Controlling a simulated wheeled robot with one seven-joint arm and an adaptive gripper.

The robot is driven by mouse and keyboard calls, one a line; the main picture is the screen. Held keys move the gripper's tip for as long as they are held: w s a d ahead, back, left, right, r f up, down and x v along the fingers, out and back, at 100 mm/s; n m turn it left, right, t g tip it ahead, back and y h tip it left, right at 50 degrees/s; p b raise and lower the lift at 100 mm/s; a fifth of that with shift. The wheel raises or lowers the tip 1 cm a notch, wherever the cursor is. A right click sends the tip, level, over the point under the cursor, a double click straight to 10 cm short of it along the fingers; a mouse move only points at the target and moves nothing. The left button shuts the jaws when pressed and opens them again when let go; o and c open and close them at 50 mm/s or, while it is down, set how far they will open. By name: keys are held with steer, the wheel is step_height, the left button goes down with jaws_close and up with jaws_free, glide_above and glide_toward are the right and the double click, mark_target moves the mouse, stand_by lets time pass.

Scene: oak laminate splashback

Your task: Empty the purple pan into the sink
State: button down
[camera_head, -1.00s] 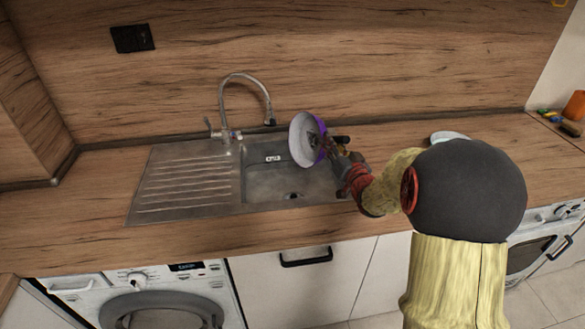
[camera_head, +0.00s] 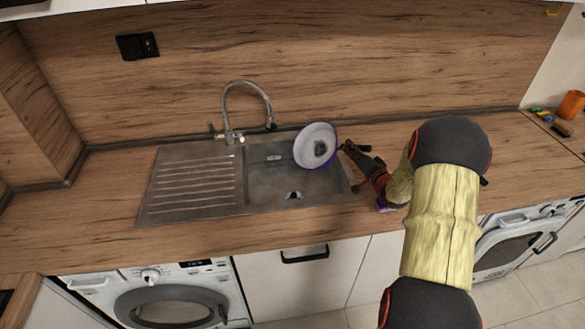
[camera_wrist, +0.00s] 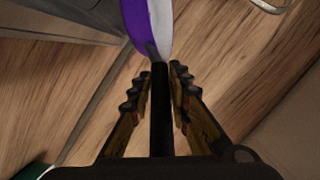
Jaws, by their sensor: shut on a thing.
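The purple pan (camera_head: 307,131) is held up over the right part of the sink's basin (camera_head: 265,185). Its pale face with a dark grey round middle is turned toward the head camera, and purple shows along its lower right edge. I cannot tell whether anything lies in it. My gripper (camera_head: 350,152) is to the right of the pan, shut on its dark handle. In the wrist view the handle (camera_wrist: 160,110) runs between the fingers (camera_wrist: 159,90), and the pan's purple and white side (camera_wrist: 140,20) shows at the top. No loose contents are visible in the basin.
A curved tap (camera_head: 246,88) rises behind the basin. A ribbed drainboard (camera_head: 195,180) lies to the left. The wooden counter (camera_head: 105,205) is clear on the left. An orange cup (camera_head: 571,104) and small items stand far right. A small purple patch (camera_head: 384,206) below my wrist is unclear.

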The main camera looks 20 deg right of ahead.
steer(key=shift+w+d+f+m+g+y+p, duration=0.2)
steer(key=shift+d+f+m+y+p, duration=0.4)
steer(key=shift+d+m+p, duration=1)
steer(key=shift+w+d+f+m+g+y+p, duration=0.2)
steer(key=shift+d+f+m+p, duration=0.55)
steer(key=shift+d+p, duration=1.6)
steer(key=shift+w+d+f+m+g+y+p, duration=0.15)
steer(key=shift+d+f+m+y+p, duration=0.8)
steer(key=shift+d, duration=1.55)
steer(key=shift+r+h+p, duration=0.2)
steer(key=shift+h+p, duration=0.25)
steer(key=shift+p, duration=0.05)
